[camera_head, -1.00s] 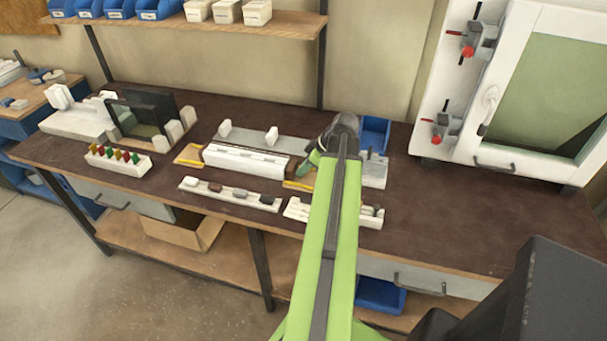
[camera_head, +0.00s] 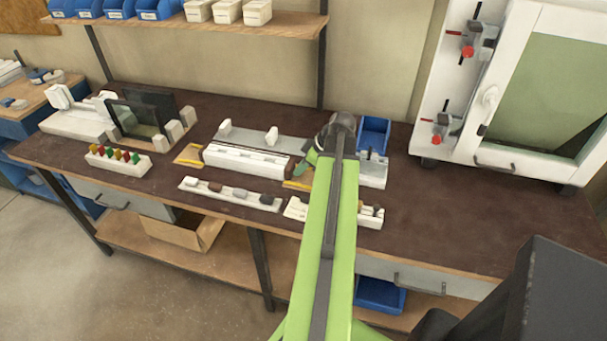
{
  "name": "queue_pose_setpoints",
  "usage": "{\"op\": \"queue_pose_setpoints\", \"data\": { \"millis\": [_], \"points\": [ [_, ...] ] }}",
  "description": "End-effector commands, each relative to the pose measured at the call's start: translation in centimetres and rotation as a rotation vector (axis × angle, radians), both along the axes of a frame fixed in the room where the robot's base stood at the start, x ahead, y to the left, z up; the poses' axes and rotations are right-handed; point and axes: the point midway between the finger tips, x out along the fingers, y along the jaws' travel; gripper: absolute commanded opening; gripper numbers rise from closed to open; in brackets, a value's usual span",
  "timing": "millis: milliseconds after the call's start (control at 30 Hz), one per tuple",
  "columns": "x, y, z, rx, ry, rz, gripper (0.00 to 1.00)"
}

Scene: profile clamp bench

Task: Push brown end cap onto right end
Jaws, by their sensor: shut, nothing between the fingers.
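A white profile (camera_head: 245,158) lies lengthwise in a fixture on the bench. A small brown piece, which looks like the end cap (camera_head: 291,172), shows at its right end; I cannot tell whether it is fully seated. My gripper (camera_head: 300,174) is shut with nothing in it, just right of that end, its fingers small and partly hidden by my arm. I cannot tell whether they touch the cap.
Yellow-edged pads (camera_head: 190,154) flank the profile. A white tool rack (camera_head: 368,217) stands in front right, partly behind my arm. A blue bin (camera_head: 374,134) is behind it, and a white cabinet (camera_head: 522,90) stands at back right. The bench's right side (camera_head: 470,205) is clear.

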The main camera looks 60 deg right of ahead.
Motion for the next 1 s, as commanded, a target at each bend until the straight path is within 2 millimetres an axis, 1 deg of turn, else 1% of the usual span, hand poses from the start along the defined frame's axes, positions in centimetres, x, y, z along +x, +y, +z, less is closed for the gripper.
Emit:
{"op": "queue_pose_setpoints", "data": {
  "millis": [200,500,700,833,1000],
  "points": [
    [-0.1,0.0,0.0,0.001,-0.002,0.0,0.0],
    [-1.6,-0.5,0.0,0.0,-0.001,0.0,0.0],
    [-1.9,-0.6,0.1,0.0,-0.001,0.0,0.0],
    [-1.9,-0.6,0.8,0.0,-0.001,0.0,0.0],
    [-1.9,-0.6,2.5,0.0,-0.001,0.0,0.0]
  ]
}}
